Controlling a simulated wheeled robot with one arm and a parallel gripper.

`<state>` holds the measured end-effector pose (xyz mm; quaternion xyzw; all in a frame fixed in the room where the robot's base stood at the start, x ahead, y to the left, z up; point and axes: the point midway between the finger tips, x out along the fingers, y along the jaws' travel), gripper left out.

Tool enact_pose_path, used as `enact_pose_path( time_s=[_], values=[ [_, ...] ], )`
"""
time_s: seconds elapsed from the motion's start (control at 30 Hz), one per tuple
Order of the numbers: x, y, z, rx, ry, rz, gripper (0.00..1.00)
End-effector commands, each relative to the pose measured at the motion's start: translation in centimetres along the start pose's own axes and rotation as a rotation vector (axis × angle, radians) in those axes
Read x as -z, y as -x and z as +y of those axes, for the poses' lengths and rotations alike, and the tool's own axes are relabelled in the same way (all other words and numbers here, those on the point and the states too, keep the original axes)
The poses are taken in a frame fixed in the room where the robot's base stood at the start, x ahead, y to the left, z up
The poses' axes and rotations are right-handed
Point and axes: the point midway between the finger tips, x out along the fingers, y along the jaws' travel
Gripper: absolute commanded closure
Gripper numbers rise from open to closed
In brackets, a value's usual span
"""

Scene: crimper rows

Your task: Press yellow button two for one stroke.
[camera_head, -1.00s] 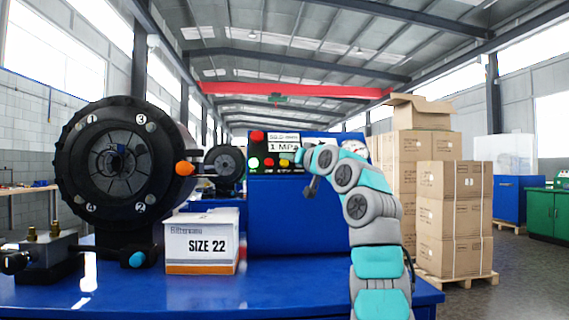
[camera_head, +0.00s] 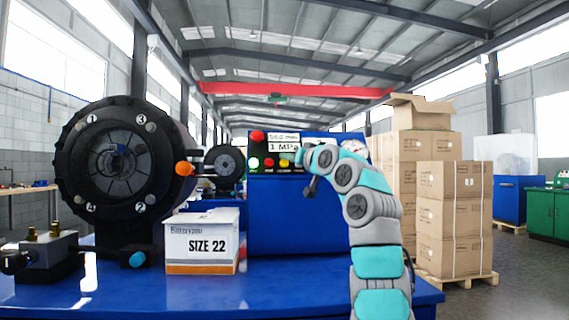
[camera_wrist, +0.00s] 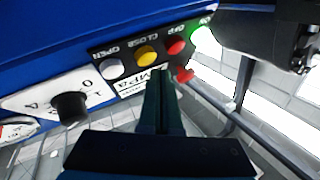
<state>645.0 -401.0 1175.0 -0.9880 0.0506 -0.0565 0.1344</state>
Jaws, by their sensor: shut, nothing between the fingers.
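The yellow button (camera_wrist: 147,55), marked CLOSE, sits in a row on the black panel in the wrist view, between the white OPEN button (camera_wrist: 112,68) and the red OFF button (camera_wrist: 175,46). It also shows in the head view (camera_head: 284,163), just left of my gripper. My gripper (camera_wrist: 160,74) is shut and empty. In the wrist view its tips overlap the panel's MPa label, beside the yellow button in the picture. I see no clear contact with the button. In the head view my gripper (camera_head: 302,158) is small and partly hidden by my wrist.
The lit green ON button (camera_wrist: 203,36), a red mushroom knob (camera_wrist: 184,74) and a black rotary dial (camera_wrist: 70,107) are close by.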

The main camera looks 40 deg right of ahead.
Motion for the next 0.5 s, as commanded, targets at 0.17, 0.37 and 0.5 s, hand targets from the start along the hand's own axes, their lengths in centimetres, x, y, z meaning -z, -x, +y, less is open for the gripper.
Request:
enact_pose_path(
  time_s=[0.17,0.37,0.5],
  values=[
    [-0.02,-0.03,0.01,0.000,0.000,0.000,1.00],
    [-0.27,-0.40,0.30,0.001,-0.002,0.000,1.00],
    [-0.42,-0.59,0.47,0.000,-0.001,0.000,1.00]
  ],
)
